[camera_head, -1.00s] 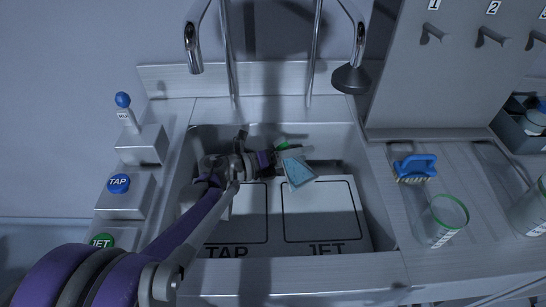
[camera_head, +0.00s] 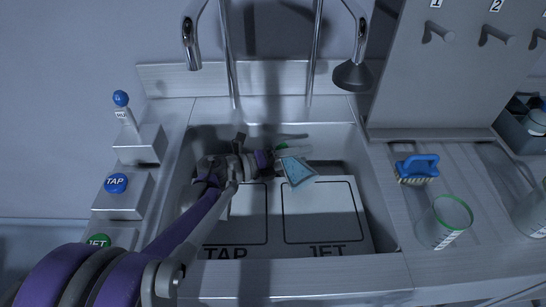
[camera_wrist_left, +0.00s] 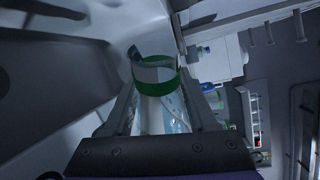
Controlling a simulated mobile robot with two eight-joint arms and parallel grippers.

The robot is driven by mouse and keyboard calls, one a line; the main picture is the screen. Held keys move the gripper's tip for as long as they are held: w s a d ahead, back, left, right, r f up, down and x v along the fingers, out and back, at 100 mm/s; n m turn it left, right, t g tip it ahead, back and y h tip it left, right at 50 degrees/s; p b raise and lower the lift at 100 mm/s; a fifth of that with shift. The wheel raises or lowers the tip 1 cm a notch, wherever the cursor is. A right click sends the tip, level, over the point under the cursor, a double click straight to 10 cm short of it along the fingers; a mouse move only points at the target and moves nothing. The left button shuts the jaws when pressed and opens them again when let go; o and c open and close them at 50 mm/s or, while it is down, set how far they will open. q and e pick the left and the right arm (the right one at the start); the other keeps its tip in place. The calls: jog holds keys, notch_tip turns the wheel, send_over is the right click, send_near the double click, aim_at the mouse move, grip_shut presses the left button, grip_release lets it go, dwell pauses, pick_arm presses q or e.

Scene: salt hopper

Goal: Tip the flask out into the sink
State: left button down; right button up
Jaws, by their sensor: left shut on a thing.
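My left gripper (camera_head: 278,161) reaches into the sink (camera_head: 378,215) and is shut on the flask (camera_head: 297,172). The flask is clear, with a light blue patch and a green band near its mouth. It is tilted well over, above the white boards in the basin. In the left wrist view, the flask (camera_wrist_left: 157,92) sits between the two fingers of the gripper (camera_wrist_left: 160,112), its green-banded open mouth facing away. I cannot tell whether liquid is running out. My right gripper is not in view.
Two spouts (camera_head: 191,45) (camera_head: 353,75) hang over the sink. TAP (camera_head: 116,183) and JET (camera_head: 98,241) buttons and a blue-knobbed lever (camera_head: 121,100) stand at left. A blue brush (camera_head: 417,167) and green-rimmed beaker (camera_head: 443,222) stand on the right counter, below a pegboard (camera_head: 460,90).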

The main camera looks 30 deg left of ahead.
pick_arm(q)
jog(key=shift+w+a+f+n, duration=0.2)
jog(key=shift+a+n, duration=0.15)
jog(key=shift+n, duration=0.25)
jog(key=shift+f+n+h+b, duration=0.2)
jog(key=shift+n+h+b, duration=0.15)
jog(key=shift+n, duration=0.15)
dwell(2.6)
jog(key=shift+s+d+r+m+t+y+p, duration=0.25)
jog(key=shift+d+r+m+y+p, duration=0.65)
jog(key=shift+m, duration=1.55)
jog(key=shift+s+d+m+t+y+p, duration=0.25)
jog(key=shift+m+y+p, duration=0.35)
jog(key=shift+m+p, duration=1.35)
jog(key=shift+s+d+r+m+t+y+p, duration=0.1)
jog(key=shift+s+d+r+m+y+p, duration=0.5)
jog(key=shift+m, duration=2.3)
jog(key=shift+w+f, duration=0.15)
jog(key=shift+w, duration=0.05)
